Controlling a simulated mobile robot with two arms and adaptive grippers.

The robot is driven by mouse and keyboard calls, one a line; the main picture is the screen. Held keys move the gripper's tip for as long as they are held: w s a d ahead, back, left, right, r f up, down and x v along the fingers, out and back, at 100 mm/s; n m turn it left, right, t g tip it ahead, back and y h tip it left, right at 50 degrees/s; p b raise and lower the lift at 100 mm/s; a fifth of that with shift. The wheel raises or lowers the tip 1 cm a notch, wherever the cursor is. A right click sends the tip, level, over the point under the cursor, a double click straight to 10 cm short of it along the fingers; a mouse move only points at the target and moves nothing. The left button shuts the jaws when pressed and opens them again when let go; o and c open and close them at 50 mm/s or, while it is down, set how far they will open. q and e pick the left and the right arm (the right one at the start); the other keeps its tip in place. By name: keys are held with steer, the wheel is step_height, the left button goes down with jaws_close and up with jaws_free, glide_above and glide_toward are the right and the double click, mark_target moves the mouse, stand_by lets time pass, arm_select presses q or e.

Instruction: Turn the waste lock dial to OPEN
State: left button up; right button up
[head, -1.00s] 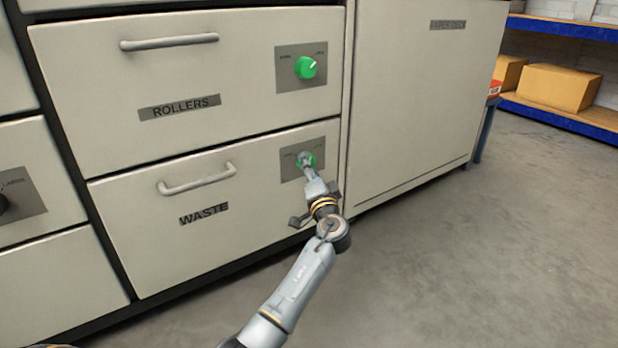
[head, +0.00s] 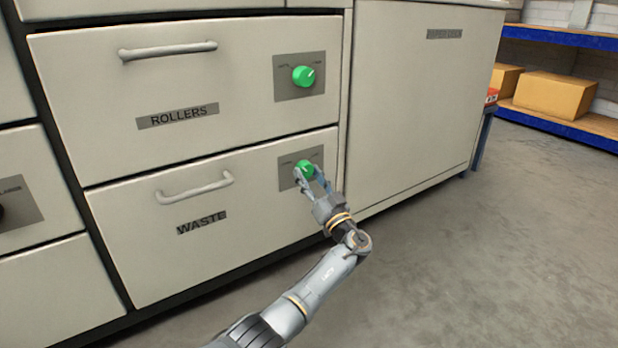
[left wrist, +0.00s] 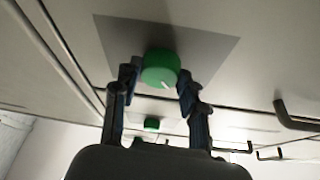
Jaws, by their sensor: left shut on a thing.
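The waste lock dial (head: 304,168) is a green round knob on a grey plate (head: 287,178) at the upper right of the WASTE drawer (head: 130,240). My left gripper (head: 308,176) reaches it from the lower right, with its fingers on either side of the knob. In the left wrist view the dial (left wrist: 160,68) sits between the two dark fingertips (left wrist: 158,80), and its pale pointer mark shows. The gripper is shut on the dial. The plate's lettering is too small to read. My right gripper is not in view.
The ROLLERS drawer (head: 120,80) above has a similar green dial (head: 303,76). The WASTE handle (head: 195,188) sticks out left of my gripper. A plain cabinet panel (head: 415,110) stands to the right. The floor (head: 480,250) in front is clear.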

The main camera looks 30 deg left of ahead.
arm_select(q)
steer(key=shift+n+g+y, duration=0.4)
steer(key=shift+n+g, duration=0.5)
steer(key=shift+n, duration=0.6)
steer(key=o, duration=1.2)
steer(key=shift+c, duration=0.2)
steer(key=v, duration=1.2)
steer(key=shift+f, duration=0.15)
